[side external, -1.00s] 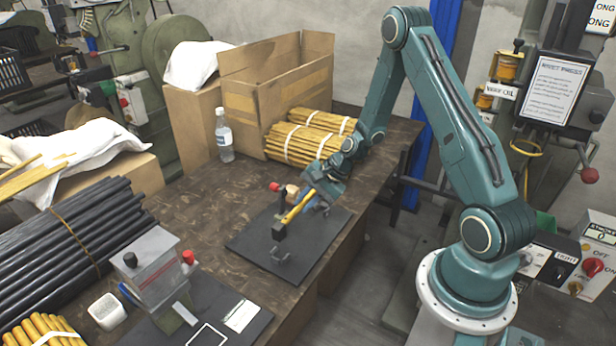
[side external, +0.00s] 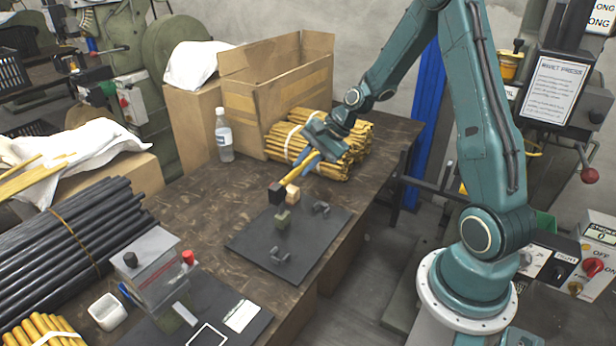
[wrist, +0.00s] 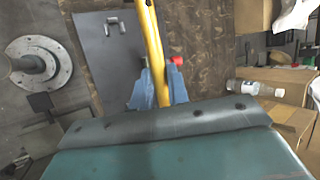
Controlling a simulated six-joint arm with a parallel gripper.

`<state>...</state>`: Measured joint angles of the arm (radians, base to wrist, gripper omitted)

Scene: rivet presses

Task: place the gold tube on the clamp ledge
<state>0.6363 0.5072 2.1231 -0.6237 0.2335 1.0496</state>
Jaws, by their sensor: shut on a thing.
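My gripper (side external: 312,160) is shut on the gold tube (side external: 297,174) and holds it tilted above the far part of the dark fixture plate (side external: 305,243). A black block (side external: 277,193) shows at the tube's lower end. In the wrist view the tube (wrist: 151,45) passes between the blue fingers (wrist: 160,85) and runs out of the top edge. On the plate are a small green block (side external: 283,218), a tan block (side external: 293,195) and grey brackets (side external: 280,255). Which part is the clamp ledge is unclear. A red knob (wrist: 177,60) shows beside the fingers.
Bundled gold tubes (side external: 350,145) lie behind my gripper, near an open carton (side external: 275,95). A water bottle (side external: 224,135) stands left of the carton. A grey box-shaped device (side external: 152,265) and dark rods (side external: 70,235) are at the left.

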